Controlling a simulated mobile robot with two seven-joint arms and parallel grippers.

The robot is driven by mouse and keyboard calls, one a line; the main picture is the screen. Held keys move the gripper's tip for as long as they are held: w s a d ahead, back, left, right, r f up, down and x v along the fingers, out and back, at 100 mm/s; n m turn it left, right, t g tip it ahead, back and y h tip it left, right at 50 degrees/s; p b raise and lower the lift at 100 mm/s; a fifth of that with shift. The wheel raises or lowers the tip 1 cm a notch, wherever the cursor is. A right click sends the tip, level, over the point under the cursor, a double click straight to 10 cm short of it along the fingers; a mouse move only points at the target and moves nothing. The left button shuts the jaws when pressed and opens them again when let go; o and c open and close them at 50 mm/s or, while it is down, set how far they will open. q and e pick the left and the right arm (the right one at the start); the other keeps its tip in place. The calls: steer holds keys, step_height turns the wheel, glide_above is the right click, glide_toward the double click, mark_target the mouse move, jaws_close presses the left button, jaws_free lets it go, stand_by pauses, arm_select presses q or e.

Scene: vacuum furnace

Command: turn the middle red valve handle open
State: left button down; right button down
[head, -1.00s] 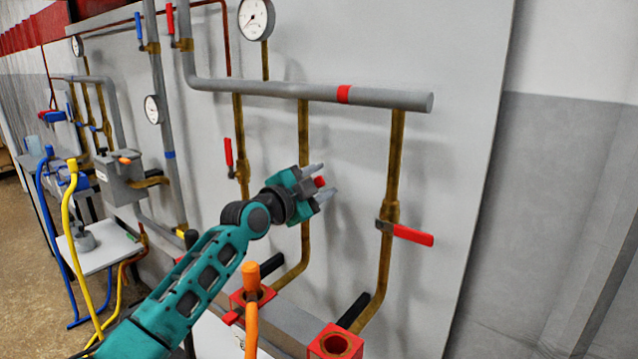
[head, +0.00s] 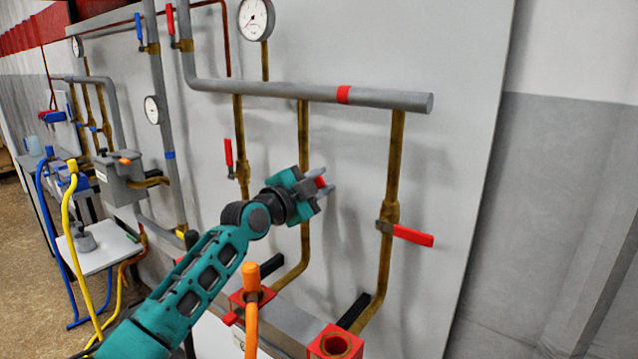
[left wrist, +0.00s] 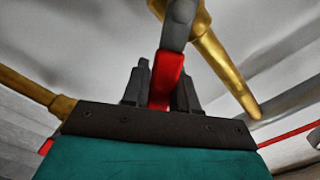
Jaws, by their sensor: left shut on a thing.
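The middle red valve handle (head: 320,182) is on the middle brass pipe (head: 303,130). Only its red tip shows between my fingers in the head view. My left gripper (head: 322,181) is shut on this handle. In the left wrist view the red handle (left wrist: 167,75) runs between the two dark fingers of my left gripper (left wrist: 162,85), from a grey lever end at a brass fitting (left wrist: 184,12). The valve body is largely hidden behind my gripper in the head view. My right gripper is not in view.
A left red handle (head: 228,152) points up along its pipe. A right red handle (head: 412,236) sticks out sideways from its pipe. A grey pipe (head: 380,98) crosses above. Below stand an orange hose (head: 251,278) and a red block (head: 318,348). The panel between the pipes is bare.

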arm_select(q)
steer(key=shift+w+a+r+n+b, duration=0.2)
steer(key=shift+a+r+n+b, duration=0.1)
steer(key=shift+n, duration=0.4)
steer(key=shift+w+a+r+n+b, duration=0.2)
steer(key=shift+r+n, duration=0.1)
steer(key=shift+n, duration=0.4)
steer(key=c, duration=1)
jaws_free()
steer(key=shift+s, duration=0.1)
steer(key=shift+o, duration=0.2)
steer(key=shift+r, duration=0.1)
